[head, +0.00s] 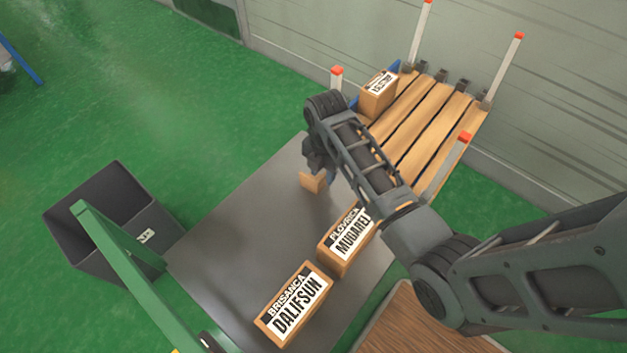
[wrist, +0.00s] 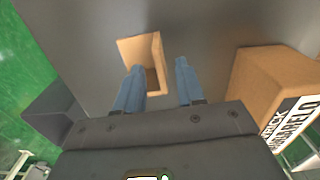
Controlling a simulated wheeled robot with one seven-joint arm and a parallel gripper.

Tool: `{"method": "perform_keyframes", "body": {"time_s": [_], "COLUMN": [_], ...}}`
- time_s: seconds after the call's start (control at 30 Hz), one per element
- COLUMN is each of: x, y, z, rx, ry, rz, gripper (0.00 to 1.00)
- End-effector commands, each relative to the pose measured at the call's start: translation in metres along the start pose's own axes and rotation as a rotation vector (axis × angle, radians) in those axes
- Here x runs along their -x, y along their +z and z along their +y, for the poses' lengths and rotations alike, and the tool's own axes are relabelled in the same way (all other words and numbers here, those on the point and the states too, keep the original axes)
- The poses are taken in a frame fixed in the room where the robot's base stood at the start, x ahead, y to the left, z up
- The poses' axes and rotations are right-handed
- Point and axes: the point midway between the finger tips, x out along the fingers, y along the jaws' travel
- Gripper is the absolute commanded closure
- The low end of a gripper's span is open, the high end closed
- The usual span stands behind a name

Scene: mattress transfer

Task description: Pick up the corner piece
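The corner piece is a small, bent tan cardboard piece (head: 313,181) on the grey table (head: 235,235), near its far edge. In the wrist view it shows as an open angled shape (wrist: 137,49) ahead of my gripper (wrist: 157,72). The two blue fingers are open and apart. The left fingertip overlaps the piece's near edge in the picture, and the right fingertip is just right of it. Contact cannot be told. In the head view my arm hides most of the gripper.
Two labelled boxes, DALIFSUN (head: 294,305) and MUGARET (head: 347,242), stand on the table. A labelled box (wrist: 268,88) is close right in the wrist view. Another box (head: 378,94) sits on a slatted rack (head: 425,128) with red-tipped posts. A dark bin (head: 110,222) stands left.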

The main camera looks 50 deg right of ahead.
Motion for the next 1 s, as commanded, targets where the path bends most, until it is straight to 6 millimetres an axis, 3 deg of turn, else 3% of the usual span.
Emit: {"method": "perform_keyframes", "body": {"time_s": [0.2, 0.53, 0.93, 1.0], "x": [-0.030, -0.036, -0.036, -0.036], "y": [-0.001, -0.001, -0.001, -0.001], "z": [-0.001, -0.001, -0.001, -0.001], "rx": [0.000, -0.001, -0.001, -0.001], "ry": [-0.002, 0.000, 0.000, 0.000], "rz": [0.001, 0.000, 0.000, 0.000], "gripper": [0.62, 0.62, 1.00, 1.00]}}
